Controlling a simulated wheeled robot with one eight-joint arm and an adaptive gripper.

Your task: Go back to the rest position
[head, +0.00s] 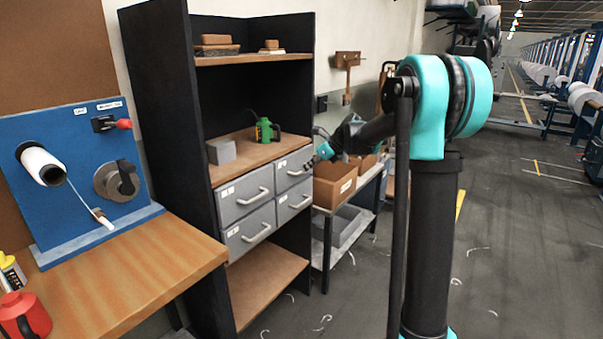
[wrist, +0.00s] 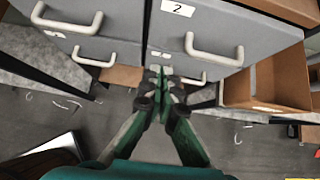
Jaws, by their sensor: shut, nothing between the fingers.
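My gripper (wrist: 161,88) is shut and empty, its fingertips together in the wrist view. In the head view my gripper (head: 312,163) is small, at the right side of the grey drawer unit (head: 246,212). In the wrist view the drawer labelled 2 (wrist: 195,22) is just above the fingertips, with its light handle (wrist: 215,58) to their right. I cannot tell whether the fingers touch the drawer front. The drawers look shut in the head view. My arm reaches to the shelf from the right.
A black cabinet (head: 166,110) holds the drawers, a green can (head: 266,130) and a grey block (head: 221,151). A brown box (head: 333,186) stands on a side table to the right. A blue panel (head: 75,180) stands on a wooden bench (head: 135,270) at left. Open floor (head: 520,250) lies to the right.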

